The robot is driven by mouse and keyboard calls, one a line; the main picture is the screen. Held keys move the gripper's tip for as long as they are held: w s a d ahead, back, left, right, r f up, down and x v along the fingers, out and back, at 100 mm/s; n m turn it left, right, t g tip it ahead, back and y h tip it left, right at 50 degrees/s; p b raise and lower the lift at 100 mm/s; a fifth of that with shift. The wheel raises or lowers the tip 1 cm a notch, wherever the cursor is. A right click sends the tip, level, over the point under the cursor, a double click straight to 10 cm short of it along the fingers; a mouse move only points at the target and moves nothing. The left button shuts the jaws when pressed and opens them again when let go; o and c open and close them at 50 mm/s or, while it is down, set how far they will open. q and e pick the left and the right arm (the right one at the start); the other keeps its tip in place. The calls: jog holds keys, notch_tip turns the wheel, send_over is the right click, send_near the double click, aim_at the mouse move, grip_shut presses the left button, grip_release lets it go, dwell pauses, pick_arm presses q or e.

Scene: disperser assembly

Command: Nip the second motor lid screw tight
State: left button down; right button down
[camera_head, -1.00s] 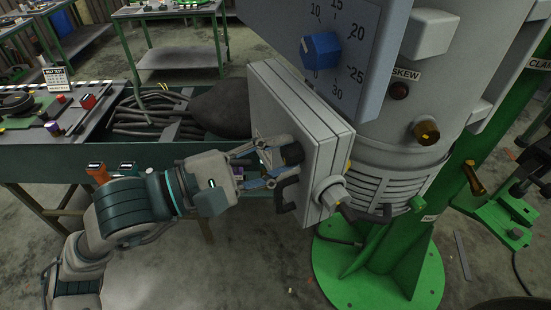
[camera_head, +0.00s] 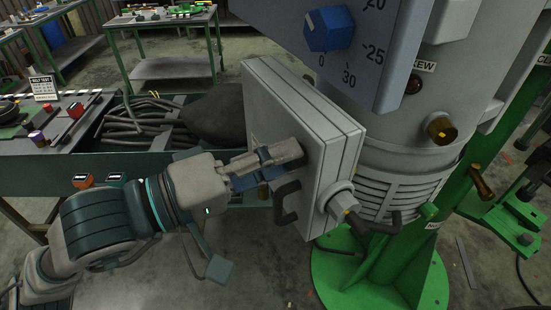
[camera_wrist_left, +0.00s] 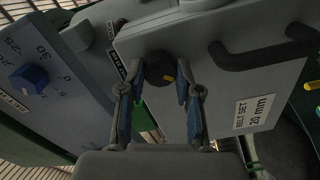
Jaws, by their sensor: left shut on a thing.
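The grey motor lid (camera_head: 335,150) is a flat box beside the column, and it also shows in the left wrist view (camera_wrist_left: 215,110) with a "BELT SET 20 mm" label. A dark round screw knob (camera_wrist_left: 158,68) with a yellow mark stands out from the lid near its edge. My left gripper (camera_wrist_left: 158,82) has its two blue-padded fingers on either side of this knob and is shut on it. In the head view my left gripper (camera_head: 285,154) points at the lid's face and hides the knob. My right gripper is not in view.
A black handle (camera_head: 286,203) juts from the lid below my gripper. A grey hex fitting (camera_head: 335,196) with a dark lever is on the lid's side edge. A blue dial (camera_head: 330,28) is above. A bench (camera_head: 75,145) with cables stands at the left.

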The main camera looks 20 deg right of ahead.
pick_arm(q)
jog(key=shift+f+m+b, duration=0.15)
jog(key=shift+f+m, duration=0.05)
jog(key=shift+m, duration=0.65)
jog(key=shift+f+m+b, duration=0.15)
jog(key=shift+f+m, duration=0.05)
jog(key=shift+m, duration=0.65)
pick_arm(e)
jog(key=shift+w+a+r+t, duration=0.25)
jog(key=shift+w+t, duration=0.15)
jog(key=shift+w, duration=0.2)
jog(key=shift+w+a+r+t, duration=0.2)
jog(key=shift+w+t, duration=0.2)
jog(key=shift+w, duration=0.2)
pick_arm(q)
jog(key=c, duration=1)
grip_release()
jog(key=shift+o, duration=1.1)
jog(key=shift+r, duration=0.15)
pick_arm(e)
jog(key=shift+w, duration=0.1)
pick_arm(q)
jog(key=shift+a+r, duration=0.1)
jog(key=shift+a, duration=0.15)
jog(key=s+a, duration=0.1)
jog(key=a, duration=1)
jog(key=shift+s+a, duration=0.3)
jog(key=shift+s, duration=0.05)
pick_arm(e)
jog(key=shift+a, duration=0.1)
